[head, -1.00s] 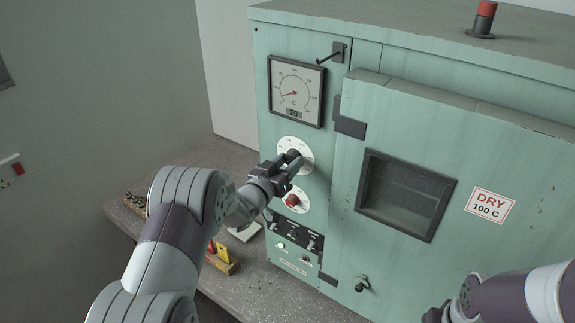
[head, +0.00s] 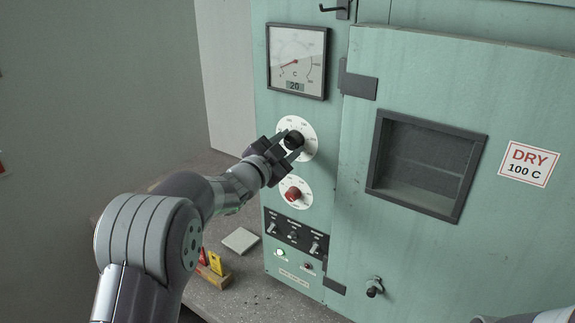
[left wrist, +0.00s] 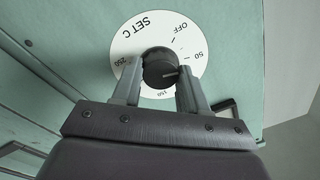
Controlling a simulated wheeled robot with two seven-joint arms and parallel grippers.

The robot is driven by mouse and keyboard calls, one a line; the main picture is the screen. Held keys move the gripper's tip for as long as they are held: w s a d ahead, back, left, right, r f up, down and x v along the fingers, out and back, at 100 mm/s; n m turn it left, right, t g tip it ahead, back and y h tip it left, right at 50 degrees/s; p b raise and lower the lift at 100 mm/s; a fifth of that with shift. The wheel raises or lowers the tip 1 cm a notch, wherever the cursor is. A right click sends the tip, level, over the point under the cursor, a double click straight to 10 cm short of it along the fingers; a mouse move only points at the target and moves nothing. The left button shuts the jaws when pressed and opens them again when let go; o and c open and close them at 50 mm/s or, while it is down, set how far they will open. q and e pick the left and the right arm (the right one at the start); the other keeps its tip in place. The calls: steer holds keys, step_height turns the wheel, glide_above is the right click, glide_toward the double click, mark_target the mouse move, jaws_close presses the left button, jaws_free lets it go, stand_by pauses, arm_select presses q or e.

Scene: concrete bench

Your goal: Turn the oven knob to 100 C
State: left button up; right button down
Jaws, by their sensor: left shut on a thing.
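The black oven knob (head: 293,141) sits on a white round dial (head: 307,126) on the green oven's control strip. In the left wrist view the dial (left wrist: 130,42) reads SET C, with OFF, 50, 150 and 250 showing; the 100 mark is hidden by a finger. My left gripper (head: 284,149) is shut on the knob (left wrist: 158,68), one finger on each side. A pale line on the knob points right, a little past 50. The gauge (head: 297,62) above reads 20. My right gripper is out of view; only part of its arm shows at the lower right.
A red knob (head: 293,194) on a second dial is just below the gripper. Switches (head: 294,235) and a lit lamp (head: 280,253) are lower. The oven door has a window (head: 420,165) and a DRY 100 C label (head: 528,164). Yellow and red items (head: 213,264) lie on the bench.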

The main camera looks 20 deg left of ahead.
arm_select(q)
steer(key=m+b, duration=0.5)
steer(key=b, duration=0.1)
steer(key=shift+f+m, duration=0.3)
steer(key=shift+m, duration=0.1)
steer(key=shift+r+m+h+b, duration=0.2)
steer(key=shift+m+h+b, duration=0.2)
steer(key=shift+m+b, duration=1.6)
steer(key=o, duration=1)
steer(key=shift+o, duration=0.2)
steer(key=shift+s, duration=0.1)
steer(key=shift+s+a, duration=0.15)
steer(key=shift+s, duration=0.05)
steer(key=b+v, duration=0.2)
steer(key=v, duration=1)
